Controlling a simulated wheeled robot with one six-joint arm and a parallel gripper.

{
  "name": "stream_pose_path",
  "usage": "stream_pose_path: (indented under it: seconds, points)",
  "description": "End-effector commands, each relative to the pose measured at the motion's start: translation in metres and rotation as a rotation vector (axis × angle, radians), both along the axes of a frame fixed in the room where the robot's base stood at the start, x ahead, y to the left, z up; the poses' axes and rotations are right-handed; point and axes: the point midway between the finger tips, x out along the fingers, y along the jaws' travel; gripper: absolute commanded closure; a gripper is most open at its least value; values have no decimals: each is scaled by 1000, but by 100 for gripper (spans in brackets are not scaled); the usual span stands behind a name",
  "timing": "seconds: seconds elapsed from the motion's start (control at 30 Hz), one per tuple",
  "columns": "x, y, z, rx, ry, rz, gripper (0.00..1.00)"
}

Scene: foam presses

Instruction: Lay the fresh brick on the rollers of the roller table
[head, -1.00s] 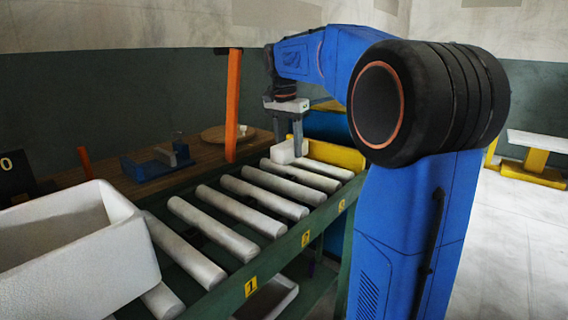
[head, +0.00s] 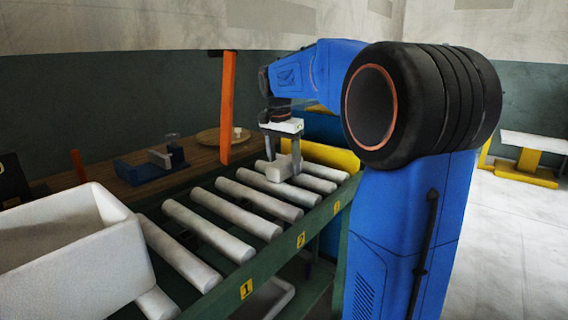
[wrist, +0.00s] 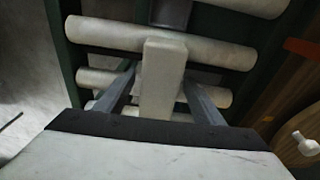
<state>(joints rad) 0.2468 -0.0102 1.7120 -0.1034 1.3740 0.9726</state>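The fresh brick (head: 279,171) is a small white block on the rollers at the far end of the roller table (head: 318,222). In the wrist view the brick (wrist: 162,78) lies lengthwise across the pale rollers. My gripper (head: 284,168) points down over it, with one finger on each side. In the wrist view my gripper's fingers (wrist: 160,82) stand apart, with a gap at the brick's left side; the right fingertip is close to its edge. The brick's underside is hidden.
A white foam box (head: 75,245) stands on the near end of the roller table. An orange post (head: 227,108) rises behind the rollers. A wooden bench (head: 110,187) with a blue fixture (head: 150,167) and a round board (head: 222,136) lies beyond. The middle rollers (head: 210,230) are bare.

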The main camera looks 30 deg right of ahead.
Motion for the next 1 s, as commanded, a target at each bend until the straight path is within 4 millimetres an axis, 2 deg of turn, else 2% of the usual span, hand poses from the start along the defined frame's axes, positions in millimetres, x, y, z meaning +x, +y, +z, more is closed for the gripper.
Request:
stream_pose_path:
  seconds: [0.23,0.37,0.47,0.8,1.0]
  points:
    - [0,0,1,0,0,0,38]
    - [0,1,8,-1,-1,0,38]
    - [0,2,21,-1,-3,0,38]
    - [-2,9,85,-1,-3,0,38]
    - [-4,12,111,-1,-1,0,38]
